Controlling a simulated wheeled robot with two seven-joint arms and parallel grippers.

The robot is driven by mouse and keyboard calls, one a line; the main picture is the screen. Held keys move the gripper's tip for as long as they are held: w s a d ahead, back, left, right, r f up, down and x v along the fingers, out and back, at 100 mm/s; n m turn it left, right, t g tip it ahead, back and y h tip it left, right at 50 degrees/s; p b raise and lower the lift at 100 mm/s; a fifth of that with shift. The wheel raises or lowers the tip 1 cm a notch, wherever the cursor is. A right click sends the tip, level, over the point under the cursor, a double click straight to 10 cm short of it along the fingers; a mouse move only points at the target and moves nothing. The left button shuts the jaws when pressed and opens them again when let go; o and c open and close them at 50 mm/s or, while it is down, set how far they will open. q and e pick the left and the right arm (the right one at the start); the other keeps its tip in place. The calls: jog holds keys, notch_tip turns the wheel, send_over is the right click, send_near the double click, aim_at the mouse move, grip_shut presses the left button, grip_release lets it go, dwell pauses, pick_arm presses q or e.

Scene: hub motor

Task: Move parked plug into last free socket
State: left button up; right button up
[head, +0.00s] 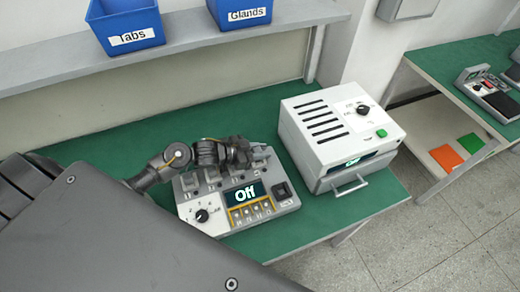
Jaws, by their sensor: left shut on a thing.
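The grey hub unit (219,208) sits on the green bench and has a display reading "Off", a dial at its front left and a black switch at its right. Grey blocks stand along its back edge, one of them near the left end (189,182). My left gripper (247,154) is over the right part of that back row, shut on what looks like a plug; the dark fingers hide most of it. I cannot tell whether the plug is in a socket or above it. My right gripper is not in view.
A white box (335,135) with a handle and green button stands right of the hub. Blue bins marked Tabs (126,38) and Glands (240,15) sit on the shelf above. The green bench (110,135) is clear at the back left. Another bench (440,60) stands at right.

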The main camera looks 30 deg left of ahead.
pick_arm(q)
jog(key=o, duration=1)
jog(key=shift+r, duration=0.4)
notch_tip(320, 180, up, 3)
jog(key=shift+f, duration=0.2)
jog(key=shift+s+d+r+b, duration=0.2)
jog(key=shift+s+d+r, duration=0.75)
jog(key=shift+s+r, duration=0.95)
jog(key=shift+s+d+r+b, duration=0.15)
jog(key=shift+s+d+r, duration=1)
jog(key=shift+s, duration=1.2)
jog(key=shift+s+d+r+b, duration=0.2)
jog(key=shift+s+d+r, duration=0.6)
jog(key=shift+s+r, duration=1.15)
